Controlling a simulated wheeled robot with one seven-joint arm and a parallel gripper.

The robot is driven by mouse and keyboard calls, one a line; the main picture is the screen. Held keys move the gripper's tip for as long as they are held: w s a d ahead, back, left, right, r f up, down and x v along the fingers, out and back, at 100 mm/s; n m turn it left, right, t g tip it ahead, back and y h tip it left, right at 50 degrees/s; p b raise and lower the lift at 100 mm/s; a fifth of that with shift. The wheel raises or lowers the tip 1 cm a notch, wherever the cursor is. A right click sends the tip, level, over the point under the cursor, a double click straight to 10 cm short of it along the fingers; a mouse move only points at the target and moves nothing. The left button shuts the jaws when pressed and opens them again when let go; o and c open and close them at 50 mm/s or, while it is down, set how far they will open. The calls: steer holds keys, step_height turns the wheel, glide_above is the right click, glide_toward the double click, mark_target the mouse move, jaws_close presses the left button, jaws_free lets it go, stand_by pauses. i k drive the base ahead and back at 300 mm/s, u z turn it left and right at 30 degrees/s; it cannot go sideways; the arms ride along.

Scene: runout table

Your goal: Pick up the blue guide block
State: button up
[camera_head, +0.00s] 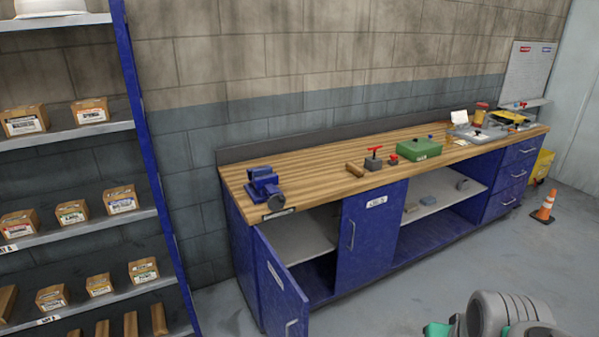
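A wooden-topped bench (320,163) with blue cabinets stands against the wall. No block on it is clearly marked as the blue guide block. A very small blue piece (430,137) shows at the back of the green box (419,149), too small to identify; I cannot tell whether it is on or behind the box. A larger blue vise (264,184) sits at the bench's left end. My gripper is not in view; only grey and teal parts of my arm show at the bottom right, apart from the bench.
A wooden piece (355,169), a grey block with a red handle (373,161) and a small red item (393,159) lie near the green box. The left cabinet door (281,290) hangs open. Shelves with cartons stand left. A cone (544,208) stands right. Floor in front is clear.

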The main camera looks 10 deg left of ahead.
mark_target(265, 170)
steer(key=u, duration=0.05)
steer(key=i, duration=3.25)
steer(key=u, duration=4.65)
